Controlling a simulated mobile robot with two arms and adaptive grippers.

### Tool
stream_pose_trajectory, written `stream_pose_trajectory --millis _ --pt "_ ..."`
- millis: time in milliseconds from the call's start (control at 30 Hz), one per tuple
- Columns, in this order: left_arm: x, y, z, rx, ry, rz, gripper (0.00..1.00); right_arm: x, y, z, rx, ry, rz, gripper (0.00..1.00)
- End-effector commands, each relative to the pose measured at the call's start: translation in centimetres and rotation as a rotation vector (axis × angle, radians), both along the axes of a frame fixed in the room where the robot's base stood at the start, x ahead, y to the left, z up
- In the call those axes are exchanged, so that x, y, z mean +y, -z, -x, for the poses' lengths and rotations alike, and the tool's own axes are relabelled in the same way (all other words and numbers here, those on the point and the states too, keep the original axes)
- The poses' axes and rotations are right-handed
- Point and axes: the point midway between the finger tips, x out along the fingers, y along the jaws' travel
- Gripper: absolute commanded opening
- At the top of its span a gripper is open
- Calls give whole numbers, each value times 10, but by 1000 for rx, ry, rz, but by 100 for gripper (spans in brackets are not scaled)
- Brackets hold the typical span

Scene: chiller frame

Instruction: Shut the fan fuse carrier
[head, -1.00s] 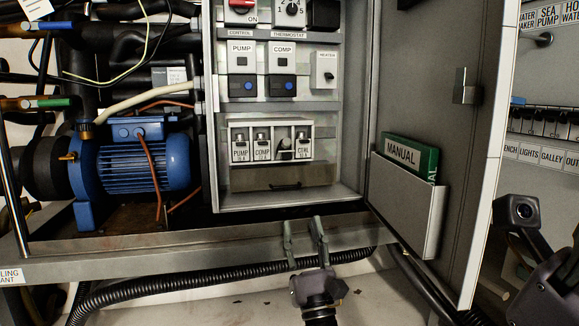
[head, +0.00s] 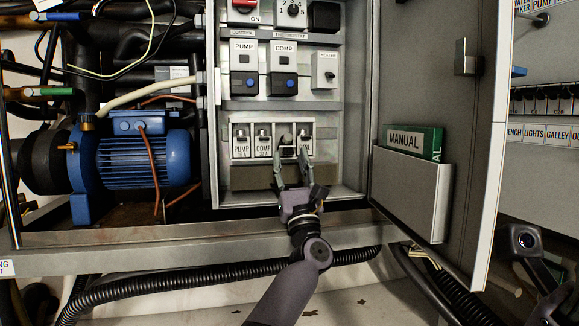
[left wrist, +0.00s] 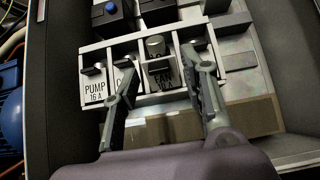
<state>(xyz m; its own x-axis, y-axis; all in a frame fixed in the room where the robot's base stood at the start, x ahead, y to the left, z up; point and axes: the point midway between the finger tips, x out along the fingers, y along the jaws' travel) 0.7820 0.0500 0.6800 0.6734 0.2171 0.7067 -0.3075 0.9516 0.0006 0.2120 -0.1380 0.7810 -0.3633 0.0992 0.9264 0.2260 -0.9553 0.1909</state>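The fuse block (head: 234,128) sits low in the open cabinet with a row of labelled carriers. The pump carrier (head: 241,141) and the comp carrier (head: 263,141) stand upright at its left. The fan carrier (left wrist: 160,72) is the third one; in the left wrist view it appears tipped outward, its label foreshortened. My left gripper (head: 290,155) is in front of it. In the left wrist view its fingers (left wrist: 160,68) are open on either side of the fan carrier; contact cannot be told. The rightmost carrier (head: 306,147) is partly hidden by a finger. My right gripper's fingers are out of view.
The cabinet door (head: 482,130) stands open at right, with a pocket (head: 412,190) holding a green manual (head: 428,142). Switches sit above the fuse block. A blue pump motor (head: 145,160) stands at left. A black corrugated hose (head: 150,288) runs below the cabinet.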

Motion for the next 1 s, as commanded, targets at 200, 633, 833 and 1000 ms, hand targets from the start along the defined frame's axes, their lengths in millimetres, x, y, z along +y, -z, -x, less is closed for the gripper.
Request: stream_pose_trajectory --millis 200,633,833,1000 --pt "3 -10 -9 -1 -1 0 40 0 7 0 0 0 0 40" --pt "4 -12 -10 0 -2 1 35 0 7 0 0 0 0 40" --pt "4 -12 -10 0 -1 0 21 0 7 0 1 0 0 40" --pt "4 -12 -10 0 -1 0 10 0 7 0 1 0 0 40"
